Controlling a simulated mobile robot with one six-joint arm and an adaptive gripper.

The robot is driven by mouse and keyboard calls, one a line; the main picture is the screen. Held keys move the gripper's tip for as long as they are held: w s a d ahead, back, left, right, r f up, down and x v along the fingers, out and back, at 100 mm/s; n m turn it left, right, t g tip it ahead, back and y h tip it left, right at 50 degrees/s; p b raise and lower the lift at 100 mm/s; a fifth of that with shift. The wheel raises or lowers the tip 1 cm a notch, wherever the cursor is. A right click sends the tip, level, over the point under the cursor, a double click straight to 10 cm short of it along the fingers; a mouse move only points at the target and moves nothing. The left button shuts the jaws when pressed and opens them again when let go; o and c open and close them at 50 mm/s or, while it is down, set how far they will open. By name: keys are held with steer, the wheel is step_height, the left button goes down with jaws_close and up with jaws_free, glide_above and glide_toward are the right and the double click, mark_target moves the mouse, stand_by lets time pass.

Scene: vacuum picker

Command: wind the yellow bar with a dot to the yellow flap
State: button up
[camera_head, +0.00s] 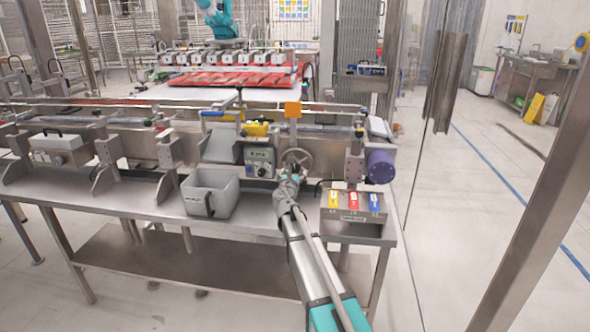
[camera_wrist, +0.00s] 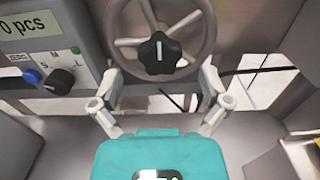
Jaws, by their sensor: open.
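A grey handwheel (camera_head: 297,159) sits on the front of the machine. In the wrist view the handwheel (camera_wrist: 208,40) has a black star knob (camera_wrist: 160,54) at its hub. My gripper (camera_head: 291,174) is just below and in front of the wheel. In the wrist view my gripper (camera_wrist: 160,78) is open and empty, its fingers spread either side of the wheel's lower rim; contact cannot be told. An orange-yellow flap (camera_head: 292,109) stands above the wheel. A yellow piece (camera_head: 256,129) lies left of it on the machine; no dot can be made out.
A control box (camera_head: 260,162) with display and knobs is left of the wheel. A grey bin (camera_head: 209,192) stands on the table at left. A tray (camera_head: 350,216) with yellow, red and blue tags is at right, below a purple cylinder (camera_head: 380,166).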

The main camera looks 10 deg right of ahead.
mark_target(295, 168)
steer(key=shift+x, duration=1.75)
steer(key=c, duration=1.1)
